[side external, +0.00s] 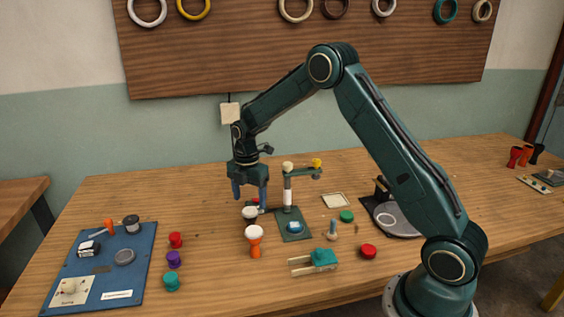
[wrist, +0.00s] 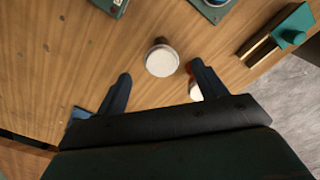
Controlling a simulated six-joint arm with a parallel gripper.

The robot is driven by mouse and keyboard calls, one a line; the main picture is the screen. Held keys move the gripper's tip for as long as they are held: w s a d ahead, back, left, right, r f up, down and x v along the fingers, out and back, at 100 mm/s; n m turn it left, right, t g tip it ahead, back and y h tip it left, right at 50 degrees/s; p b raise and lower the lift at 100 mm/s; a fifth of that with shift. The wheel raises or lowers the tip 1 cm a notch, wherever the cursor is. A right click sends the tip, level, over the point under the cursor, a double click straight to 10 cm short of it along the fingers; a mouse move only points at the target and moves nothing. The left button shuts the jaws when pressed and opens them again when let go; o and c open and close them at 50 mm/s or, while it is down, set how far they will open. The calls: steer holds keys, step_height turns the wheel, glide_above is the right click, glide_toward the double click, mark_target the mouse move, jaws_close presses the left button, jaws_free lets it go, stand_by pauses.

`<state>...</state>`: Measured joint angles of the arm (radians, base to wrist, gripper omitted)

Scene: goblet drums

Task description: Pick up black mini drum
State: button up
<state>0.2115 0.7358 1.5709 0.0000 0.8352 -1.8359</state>
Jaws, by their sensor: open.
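The black mini drum (side external: 250,222) stands upright on the table, its pale round head facing up. In the wrist view its head (wrist: 162,61) shows from above, between and slightly beyond the fingertips. My gripper (side external: 250,203) is open and empty, pointing down over the drum; in the side view its fingers come down near the drum's head. In the wrist view my gripper (wrist: 161,72) has one finger on each side. I cannot tell whether a finger touches the drum.
An orange drum with a white head (side external: 255,243) stands close in front; the right finger partly hides it in the wrist view (wrist: 195,92). A green stand (side external: 294,228) is just right. A wooden holder with a teal block (side external: 318,260) lies front right.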

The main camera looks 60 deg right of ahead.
mark_target(250, 210)
steer(key=shift+f, duration=1.4)
steer(key=shift+s+a+f, duration=0.1)
steer(key=shift+a+f, duration=0.05)
steer(key=shift+f, duration=2.45)
steer(key=c, duration=1.1)
steer(key=shift+o, duration=0.2)
steer(key=shift+r, duration=0.2)
step_height(250, 210, up, 20)
steer(key=shift+f, duration=0.15)
